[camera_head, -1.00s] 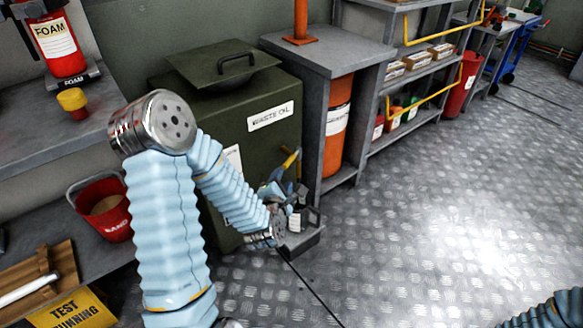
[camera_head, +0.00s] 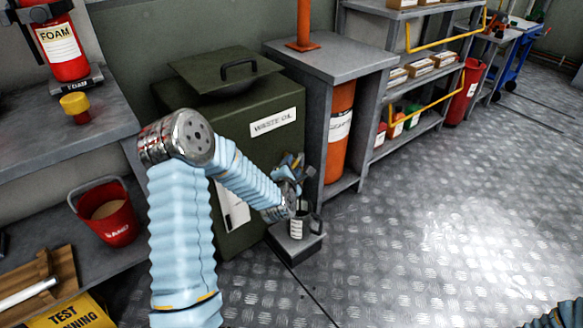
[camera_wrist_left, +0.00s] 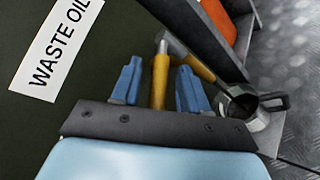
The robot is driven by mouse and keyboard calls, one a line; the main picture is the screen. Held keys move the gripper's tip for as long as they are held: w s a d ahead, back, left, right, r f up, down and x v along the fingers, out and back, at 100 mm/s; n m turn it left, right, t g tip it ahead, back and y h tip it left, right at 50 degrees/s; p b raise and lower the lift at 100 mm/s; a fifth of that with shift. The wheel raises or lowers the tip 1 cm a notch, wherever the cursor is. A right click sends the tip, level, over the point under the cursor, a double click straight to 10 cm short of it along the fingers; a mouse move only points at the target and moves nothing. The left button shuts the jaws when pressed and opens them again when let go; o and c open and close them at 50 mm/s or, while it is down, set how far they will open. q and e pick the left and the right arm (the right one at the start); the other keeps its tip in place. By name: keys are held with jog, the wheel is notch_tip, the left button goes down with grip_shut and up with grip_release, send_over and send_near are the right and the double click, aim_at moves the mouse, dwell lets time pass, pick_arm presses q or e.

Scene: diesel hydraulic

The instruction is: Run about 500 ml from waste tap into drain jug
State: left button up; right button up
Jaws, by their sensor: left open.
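The waste tap (camera_wrist_left: 160,76) has a yellow, brass-like lever and spout on the front of the dark green waste oil tank (camera_head: 262,145). In the left wrist view the lever stands between the two blue fingers of my open left gripper (camera_wrist_left: 160,68), with a gap visible on each side. In the head view my left gripper (camera_head: 290,172) is at the tap and largely hides it. The drain jug (camera_head: 299,226), dark with a pale label, stands upright on a low grey step below. The jug's open top also shows in the left wrist view (camera_wrist_left: 252,104); its contents cannot be made out.
A grey cabinet (camera_head: 330,62) with an orange drum (camera_head: 338,140) stands just right of the tank. A red sand bucket (camera_head: 110,222) and a bench (camera_head: 50,130) are at left. The metal floor (camera_head: 430,230) at right is clear.

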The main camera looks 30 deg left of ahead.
pick_arm(q)
grip_shut()
jog(key=a+m+h+b, duration=0.1)
jog(key=h, duration=0.1)
jog(key=m+h+b, duration=0.2)
jog(key=a+m+t+h+b, duration=0.1)
jog(key=m+h, duration=0.1)
jog(key=shift+w+a+h, duration=0.25)
jog(key=shift+a+h, duration=0.05)
jog(key=shift+a, duration=0.05)
grip_release()
